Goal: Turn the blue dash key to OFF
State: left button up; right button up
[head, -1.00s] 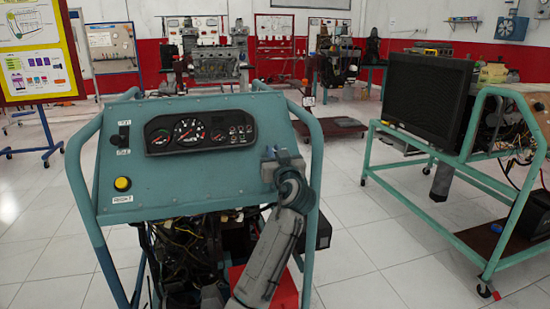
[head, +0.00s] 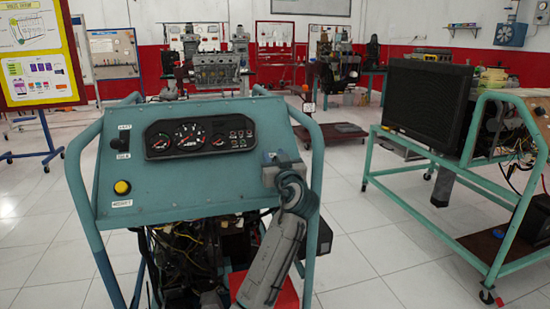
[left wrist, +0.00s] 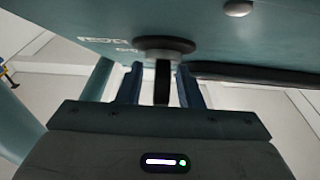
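The teal dash panel (head: 200,192) stands in front of me. My left gripper (head: 272,162) is at its right side, its wrist hiding the key in the head view. In the left wrist view, a dark round key switch (left wrist: 163,46) sits on the panel, with a narrow black key grip (left wrist: 162,82) sticking out of it. No blue shows on the key itself. The two dark blue fingers of my left gripper (left wrist: 161,86) stand on either side of the key grip, with a gap on each side. My right gripper is not in view.
A gauge cluster (head: 200,137) is at the panel's top, a black switch (head: 124,138) and yellow button (head: 122,187) at its left. A teal tube frame (head: 318,150) surrounds the panel.

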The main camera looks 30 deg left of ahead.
pick_arm(q)
jog(key=v, duration=1)
jog(key=shift+s+d, duration=0.2)
jog(key=shift+d, duration=0.15)
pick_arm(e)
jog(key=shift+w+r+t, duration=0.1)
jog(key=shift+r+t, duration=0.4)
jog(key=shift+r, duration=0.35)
pick_arm(q)
jog(key=shift+f, duration=0.1)
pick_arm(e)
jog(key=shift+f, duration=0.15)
